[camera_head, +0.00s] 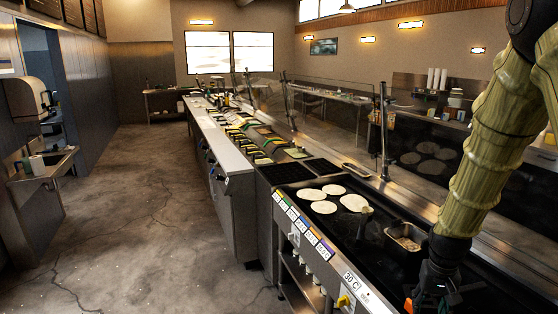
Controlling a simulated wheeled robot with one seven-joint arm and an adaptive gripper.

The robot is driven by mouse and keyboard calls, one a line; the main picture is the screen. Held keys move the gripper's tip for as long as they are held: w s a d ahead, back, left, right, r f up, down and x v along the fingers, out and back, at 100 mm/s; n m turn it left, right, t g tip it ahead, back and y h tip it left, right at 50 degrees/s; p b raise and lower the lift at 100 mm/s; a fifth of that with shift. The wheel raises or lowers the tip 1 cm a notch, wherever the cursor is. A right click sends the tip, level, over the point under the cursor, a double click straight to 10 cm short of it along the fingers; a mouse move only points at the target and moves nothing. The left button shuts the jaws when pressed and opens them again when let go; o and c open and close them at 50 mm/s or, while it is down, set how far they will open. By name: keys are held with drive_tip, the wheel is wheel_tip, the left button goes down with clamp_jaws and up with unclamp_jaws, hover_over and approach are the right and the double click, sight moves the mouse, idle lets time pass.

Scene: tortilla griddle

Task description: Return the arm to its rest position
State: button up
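My arm comes down from the top right of the head view in a yellowish ribbed sleeve. My gripper (428,300) is at the lower right, above the near end of the dark griddle (322,222). Its dark fingers and an orange part show near the bottom edge. It is too small and dark to tell whether it is open or shut, or whether it holds anything. Several pale tortillas (311,195) lie flat on the griddle to the left of my arm.
A metal pan (404,236) with food sits on the griddle close to my arm. A small upright object (365,212) stands beside the tortillas. A glass guard (330,115) runs along the counter's far side. The floor (130,215) at left is clear.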

drive_tip(key=s+a+f+n+b, duration=0.1)
drive_tip(key=s+a+f+b, duration=0.2)
drive_tip(key=f, duration=0.6)
drive_tip(key=s+a+f, duration=0.2)
drive_tip(key=s+f, duration=0.4)
drive_tip(key=f, duration=0.3)
drive_tip(key=s+a+f+n+b, duration=0.1)
drive_tip(key=s+a+f+b, duration=0.2)
drive_tip(key=f, duration=0.6)
drive_tip(key=s+a+f+b, duration=0.1)
drive_tip(key=s+a+f, duration=0.2)
drive_tip(key=s+f, duration=0.3)
drive_tip(key=s+a+f+n+b, duration=0.1)
drive_tip(key=s+a+f, duration=0.3)
drive_tip(key=s+f, duration=0.3)
drive_tip(key=s, duration=0.5)
drive_tip(key=shift+s+a+y, duration=0.25)
drive_tip(key=shift+y, duration=0.05)
